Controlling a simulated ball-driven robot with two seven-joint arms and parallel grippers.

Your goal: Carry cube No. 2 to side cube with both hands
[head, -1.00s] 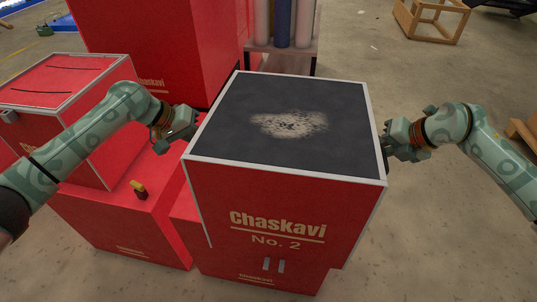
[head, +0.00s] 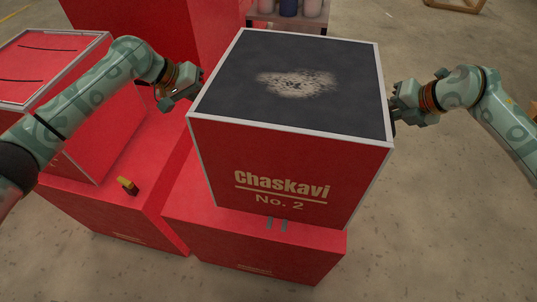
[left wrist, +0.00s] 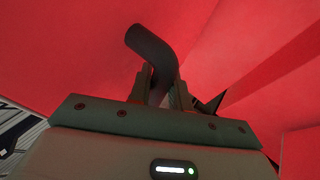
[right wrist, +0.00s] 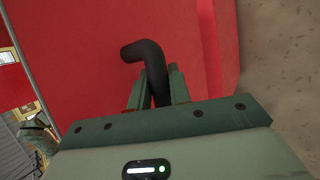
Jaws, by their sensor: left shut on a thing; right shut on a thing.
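Cube No. 2 (head: 285,165) is a large red box with white edges, a dark top with a pale speckled patch, and "Chaskavi No. 2" on its front. It sits above a lower red base box (head: 250,240); I cannot tell if they touch. My left gripper (left wrist: 160,88) is shut on a dark bent handle (left wrist: 152,48) on the cube's left side. My right gripper (right wrist: 160,88) is shut on a similar dark handle (right wrist: 148,55) on the right side. In the head view the cube hides both fingertips.
Another red cube (head: 100,130) with a white-edged top stands at the left on a red base (head: 110,200), with a small yellow and dark object (head: 127,185) beside it. A tall red box (head: 160,30) and a rack of rolls (head: 290,15) stand behind. Floor at the right is clear.

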